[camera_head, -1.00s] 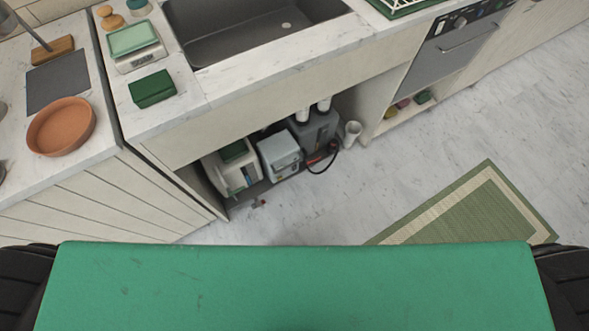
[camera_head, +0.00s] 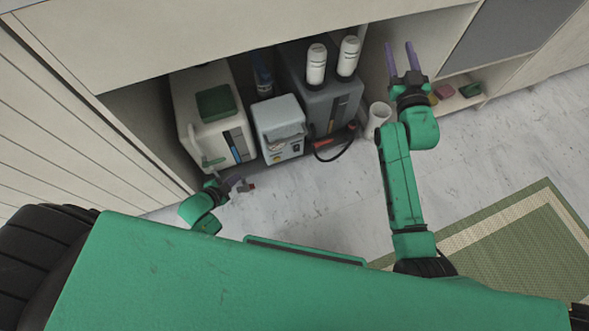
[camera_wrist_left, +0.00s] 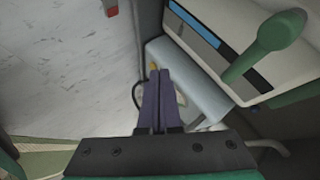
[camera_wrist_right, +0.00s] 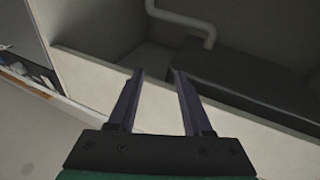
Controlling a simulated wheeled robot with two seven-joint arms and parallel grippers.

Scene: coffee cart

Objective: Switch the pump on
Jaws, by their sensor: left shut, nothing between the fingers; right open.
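The pump appears to be the pale blue-grey box (camera_head: 280,130) under the sink, with a small dark switch (camera_head: 296,149) on its front. My left gripper (camera_head: 238,184) is shut and empty, low in front of the white tank and apart from the box. In the left wrist view, its fingers (camera_wrist_left: 158,74) overlap the pale box (camera_wrist_left: 192,72) and hide part of its front. My right gripper (camera_head: 401,50) is open and empty, at the right of the cupboard opening. Its spread fingers also show in the right wrist view (camera_wrist_right: 156,78).
A white cup (camera_head: 378,118), black hose (camera_head: 330,157) and green mat (camera_head: 500,240) are nearby.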

